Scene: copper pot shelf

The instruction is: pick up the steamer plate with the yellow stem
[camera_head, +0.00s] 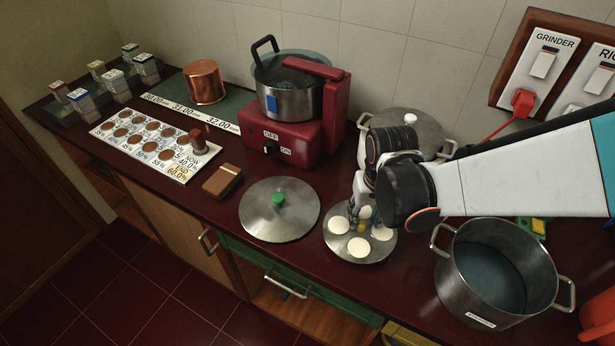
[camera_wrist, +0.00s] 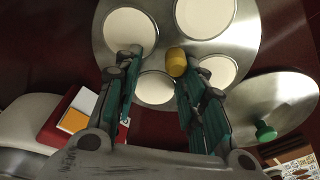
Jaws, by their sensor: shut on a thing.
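The steamer plate (camera_head: 340,244) is a round metal disc with several white rounds on it and a short yellow stem (camera_head: 361,227) in the middle. It appears to rest on the dark red counter. My gripper (camera_head: 360,214) reaches down over it and is shut on the steamer plate at its stem. In the wrist view, the yellow stem (camera_wrist: 177,62) shows by the right fingertip of my gripper (camera_wrist: 157,62), with the plate (camera_wrist: 160,32) beyond. The exact contact of the left finger is hard to see.
A lid with a green knob (camera_head: 278,198) lies just left of the plate. An open steel pot (camera_head: 498,270) stands at right, a lidded pot (camera_head: 425,128) behind. A red burner (camera_head: 290,140) with a pot is at back left. Free counter around the plate is narrow.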

